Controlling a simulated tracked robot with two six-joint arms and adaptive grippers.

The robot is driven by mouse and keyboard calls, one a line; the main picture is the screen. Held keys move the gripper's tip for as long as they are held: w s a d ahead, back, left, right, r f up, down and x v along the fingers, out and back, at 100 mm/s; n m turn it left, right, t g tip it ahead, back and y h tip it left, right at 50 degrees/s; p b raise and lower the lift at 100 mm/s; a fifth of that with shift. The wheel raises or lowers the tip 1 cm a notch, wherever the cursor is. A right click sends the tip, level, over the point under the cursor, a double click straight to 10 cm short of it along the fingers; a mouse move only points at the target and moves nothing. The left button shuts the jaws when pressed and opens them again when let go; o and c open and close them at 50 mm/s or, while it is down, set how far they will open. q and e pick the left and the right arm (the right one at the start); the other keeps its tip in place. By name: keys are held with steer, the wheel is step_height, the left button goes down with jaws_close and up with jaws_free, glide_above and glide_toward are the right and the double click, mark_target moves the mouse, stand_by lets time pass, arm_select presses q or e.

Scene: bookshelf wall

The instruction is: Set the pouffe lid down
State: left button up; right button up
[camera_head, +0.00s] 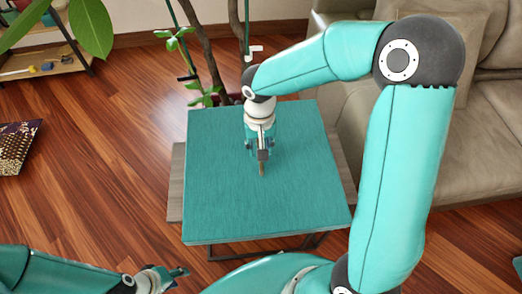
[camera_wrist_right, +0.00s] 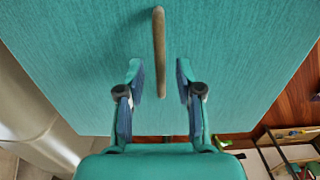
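The teal square pouffe lid (camera_head: 225,205) lies flat over a grey-brown wooden top that juts out on both sides; whether it touches is hidden. A thin wooden handle (camera_head: 262,168) sits at the middle of the lid, and it also shows in the right wrist view (camera_wrist_right: 159,45). My right gripper (camera_head: 262,153) is above the lid at the handle. In the right wrist view its fingers (camera_wrist_right: 159,72) are apart, one on each side of the handle's near end, with gaps. My left gripper (camera_head: 180,278) is low at the left, off the lid, fingers apart and empty.
The grey-brown wooden top (camera_head: 175,185) has dark metal legs (camera_head: 312,243). A beige sofa (camera_head: 485,140) stands at the right. A potted plant (camera_head: 205,50) is behind the lid. A low shelf (camera_head: 40,65) and a patterned item (camera_head: 15,147) are at the left. The wooden floor (camera_head: 100,150) between is clear.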

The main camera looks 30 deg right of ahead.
step_height(320, 180, up, 9)
steer(key=shift+p, duration=0.4)
steer(key=shift+f, duration=0.1)
